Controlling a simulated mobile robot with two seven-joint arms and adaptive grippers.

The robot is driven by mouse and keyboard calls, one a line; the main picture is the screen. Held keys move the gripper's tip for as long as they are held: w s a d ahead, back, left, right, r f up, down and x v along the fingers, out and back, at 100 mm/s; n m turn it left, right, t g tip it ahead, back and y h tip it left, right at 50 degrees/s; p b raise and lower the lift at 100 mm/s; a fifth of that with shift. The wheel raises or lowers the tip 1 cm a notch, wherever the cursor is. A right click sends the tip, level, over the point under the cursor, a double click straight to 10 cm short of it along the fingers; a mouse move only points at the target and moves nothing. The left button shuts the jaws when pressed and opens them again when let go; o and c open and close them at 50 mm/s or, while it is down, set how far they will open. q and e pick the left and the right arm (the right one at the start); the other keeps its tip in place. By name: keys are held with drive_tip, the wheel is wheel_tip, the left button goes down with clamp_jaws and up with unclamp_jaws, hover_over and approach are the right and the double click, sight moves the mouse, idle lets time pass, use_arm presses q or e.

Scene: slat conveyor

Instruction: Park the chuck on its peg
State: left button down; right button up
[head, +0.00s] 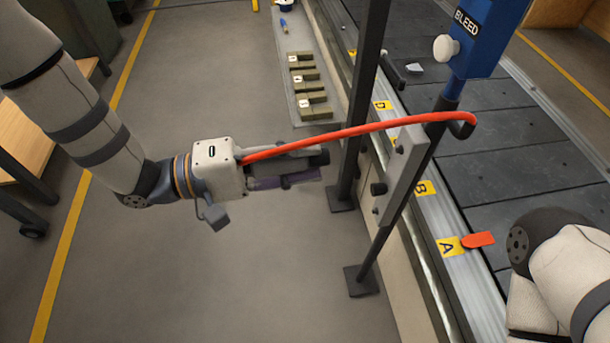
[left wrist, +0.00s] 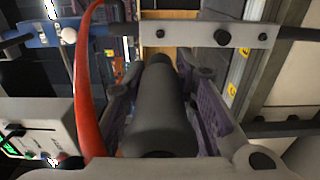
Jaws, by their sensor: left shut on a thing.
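My left gripper (head: 300,170) is shut on the chuck, a dark grey cylinder (left wrist: 160,110) lying between its purple-grey fingers in the left wrist view. In the head view the chuck's dark end (head: 319,157) shows past the fingers. A red hose (head: 380,123) arcs from beside the gripper to a black elbow under the blue BLEED box. A grey plate (head: 403,172) on the stand carries dark pegs or knobs; the largest peg (head: 379,188) sticks out towards the gripper. It also shows in the left wrist view (left wrist: 222,38). The chuck is apart from it. My right gripper is out of view.
Dark posts (head: 362,100) stand between the gripper and the slat conveyor (head: 500,160). The blue BLEED box (head: 485,35) has a white knob. A red tab (head: 478,239) lies by label A, near my right arm. A grey strip with greenish blocks (head: 308,83) lies behind. The floor around the left gripper is clear.

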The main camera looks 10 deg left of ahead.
sight(396, 151)
use_arm(q)
drive_tip(key=shift+w+d+f, duration=0.1)
drive_tip(key=shift+d+f, duration=0.25)
drive_tip(key=shift+d, duration=0.1)
drive_tip(key=shift+d+r, duration=0.2)
drive_tip(key=shift+d, duration=0.05)
drive_tip(key=shift+d+b, duration=0.3)
drive_tip(key=shift+d, duration=0.05)
drive_tip(key=b+x, duration=0.1)
drive_tip(key=x, duration=0.5)
drive_tip(key=shift+r, duration=0.15)
drive_tip(key=shift+w+d, duration=0.2)
drive_tip(key=shift+d, duration=0.35)
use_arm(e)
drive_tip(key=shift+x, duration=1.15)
use_arm(q)
drive_tip(key=shift+p, duration=0.3)
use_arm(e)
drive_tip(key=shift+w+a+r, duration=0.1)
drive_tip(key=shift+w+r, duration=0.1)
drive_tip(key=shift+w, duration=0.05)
use_arm(q)
drive_tip(key=shift+x, duration=0.8)
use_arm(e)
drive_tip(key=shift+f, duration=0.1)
use_arm(q)
drive_tip(key=c, duration=1.2)
unclamp_jaws()
drive_tip(key=shift+s, duration=0.1)
